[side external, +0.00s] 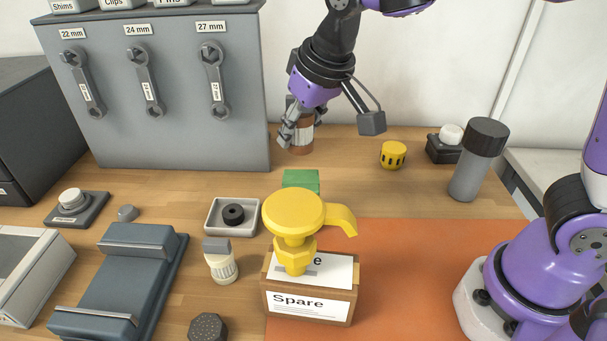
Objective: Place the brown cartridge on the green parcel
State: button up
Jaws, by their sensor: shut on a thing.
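My gripper (295,132) is in the upper middle of the side external view, shut on the brown cartridge (302,138). The cartridge is a short brown cylinder, partly hidden by the fingers. The green parcel (301,179) is a small green block on the wooden bench, below the gripper and nearer the camera. The held cartridge shows above the parcel in the picture, apart from it. The lower part of the parcel is hidden behind a yellow tap-like part.
The yellow part (294,212) stands over the box marked Spare (309,304), in front of the parcel. A tray (213,229) with a black ring lies left. A yellow knob (393,154) and grey bottle (478,160) stand right. A grey wrench panel (180,140) rises behind left.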

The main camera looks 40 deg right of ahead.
aim_at(305, 151)
notch_tip(305, 151, down, 6)
jog(key=shift+f, duration=0.1)
dwell(0.4)
jog(key=o, duration=1.2)
jog(key=shift+c, duration=0.2)
